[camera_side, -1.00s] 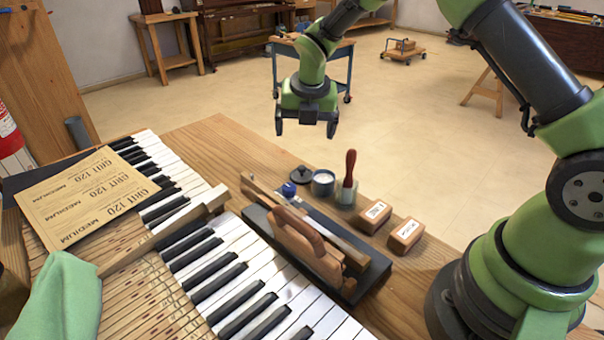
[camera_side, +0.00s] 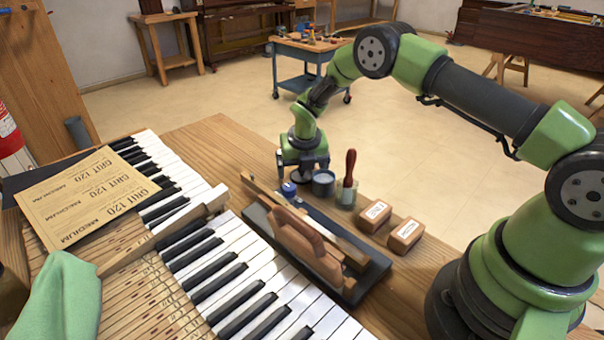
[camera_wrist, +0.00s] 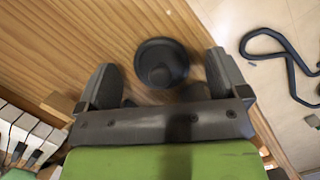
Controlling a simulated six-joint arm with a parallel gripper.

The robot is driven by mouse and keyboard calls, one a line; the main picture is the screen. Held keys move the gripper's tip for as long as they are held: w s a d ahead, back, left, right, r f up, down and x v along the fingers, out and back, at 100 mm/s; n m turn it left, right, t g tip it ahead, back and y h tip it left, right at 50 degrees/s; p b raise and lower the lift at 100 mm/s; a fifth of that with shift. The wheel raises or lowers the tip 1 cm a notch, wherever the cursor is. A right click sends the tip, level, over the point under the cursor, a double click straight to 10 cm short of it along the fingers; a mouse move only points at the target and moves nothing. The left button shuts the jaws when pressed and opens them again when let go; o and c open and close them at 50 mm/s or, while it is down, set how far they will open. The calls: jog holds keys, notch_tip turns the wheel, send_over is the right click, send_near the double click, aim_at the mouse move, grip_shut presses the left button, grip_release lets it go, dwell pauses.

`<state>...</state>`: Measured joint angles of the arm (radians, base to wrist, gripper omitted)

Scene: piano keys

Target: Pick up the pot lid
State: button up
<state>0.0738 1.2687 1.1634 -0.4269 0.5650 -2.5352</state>
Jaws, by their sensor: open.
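The pot lid (camera_wrist: 161,62) is a dark round disc with a knob in its middle, lying on the wooden bench. In the wrist view it sits between the two spread fingers of my gripper (camera_wrist: 160,78), with a gap on each side. In the side view my gripper (camera_side: 303,172) is low over the bench, just behind the blue-capped jar, and hides the lid. The open pot (camera_side: 323,183) stands close to the right of my gripper. My gripper is open and empty.
A small blue-capped jar (camera_side: 289,189), a red-handled brush (camera_side: 349,175) and two small labelled boxes (camera_side: 375,214) stand nearby. Piano keys (camera_side: 225,255) run along the left. Bare bench (camera_side: 215,145) lies behind left.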

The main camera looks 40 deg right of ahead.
aim_at(307, 178)
jog(key=shift+f, duration=0.1)
jog(key=c, duration=1)
notch_tip(307, 178, up, 9)
jog(key=shift+r, duration=0.2)
jog(key=shift+s+r+m, duration=0.2)
jog(key=shift+r+m, duration=0.05)
jog(key=shift+m, duration=0.05)
jog(key=s+r+m+g+h, duration=0.1)
jog(key=s+m+g, duration=0.35)
jog(key=m, duration=0.75)
jog(key=shift+t, duration=0.75)
jog(key=shift+s+f, duration=0.3)
jog(key=shift+f, duration=0.75)
jog(key=shift+s+f, duration=0.25)
jog(key=shift+f, duration=0.8)
jog(key=shift+s+f, duration=0.3)
jog(key=shift+f, duration=0.75)
